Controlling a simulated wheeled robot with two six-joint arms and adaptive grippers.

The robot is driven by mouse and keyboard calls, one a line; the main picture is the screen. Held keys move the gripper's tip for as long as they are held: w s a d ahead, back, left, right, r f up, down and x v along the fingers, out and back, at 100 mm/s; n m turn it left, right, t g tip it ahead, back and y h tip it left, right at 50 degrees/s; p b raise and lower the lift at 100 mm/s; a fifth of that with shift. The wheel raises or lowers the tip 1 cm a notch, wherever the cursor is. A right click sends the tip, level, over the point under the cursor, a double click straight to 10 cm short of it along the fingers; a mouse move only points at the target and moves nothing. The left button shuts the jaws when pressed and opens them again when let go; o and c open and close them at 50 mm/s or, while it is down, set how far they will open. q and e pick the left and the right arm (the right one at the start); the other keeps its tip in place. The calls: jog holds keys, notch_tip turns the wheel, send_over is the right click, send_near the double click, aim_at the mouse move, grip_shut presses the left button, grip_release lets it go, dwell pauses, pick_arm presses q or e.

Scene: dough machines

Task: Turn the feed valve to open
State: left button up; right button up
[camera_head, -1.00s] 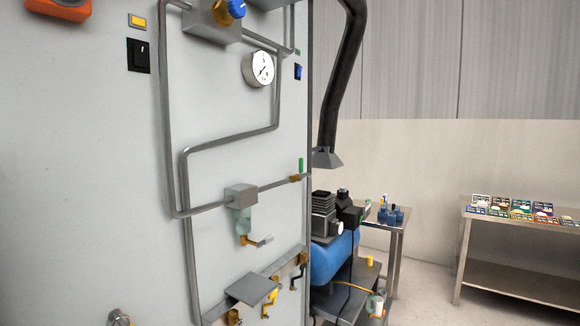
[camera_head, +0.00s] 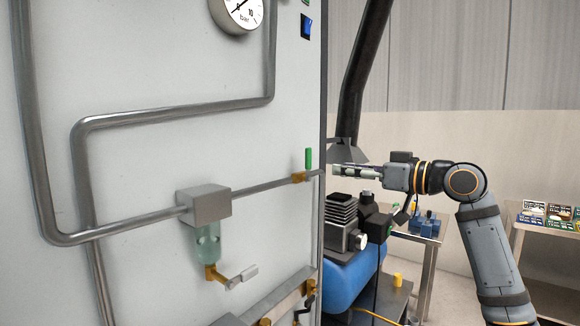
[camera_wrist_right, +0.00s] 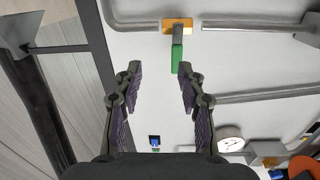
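A small valve with a brass body (camera_head: 299,177) and a green handle (camera_head: 308,158) sits on the grey pipe near the right edge of the panel. The handle stands upright, across the pipe. My right gripper (camera_head: 342,171) is just right of the valve in the head view, apart from it. In the right wrist view my right gripper (camera_wrist_right: 159,75) is open and empty. The green handle (camera_wrist_right: 177,58) hangs from the brass body (camera_wrist_right: 177,24) and shows between the fingertips, nearer the right one; contact is not visible. My left gripper is out of view.
A filter block (camera_head: 204,205) with a clear bowl and a brass lever valve (camera_head: 231,277) is on the same pipe. A gauge (camera_head: 238,10) and blue switch (camera_head: 307,26) are above. A blue compressor (camera_head: 350,275) and black duct (camera_head: 362,80) stand beside the panel.

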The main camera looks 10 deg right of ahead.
aim_at(310, 157)
jog(key=shift+n+y, duration=0.5)
jog(key=shift+n, duration=0.1)
jog(key=w+a+r+p, duration=0.1)
jog(key=w+a, duration=0.1)
jog(key=w+a+p, duration=0.1)
jog(key=w+a, duration=0.1)
jog(key=a, duration=0.1)
jog(key=w+a+r+p, duration=0.1)
jog(key=w+a+p, duration=0.1)
jog(key=a, duration=0.1)
jog(key=shift+r, duration=0.3)
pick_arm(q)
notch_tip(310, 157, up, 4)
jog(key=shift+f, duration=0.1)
pick_arm(e)
jog(key=shift+w+f, duration=0.1)
jog(key=shift+w, duration=0.05)
jog(key=shift+d, duration=0.1)
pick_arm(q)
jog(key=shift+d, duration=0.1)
pick_arm(e)
grip_shut()
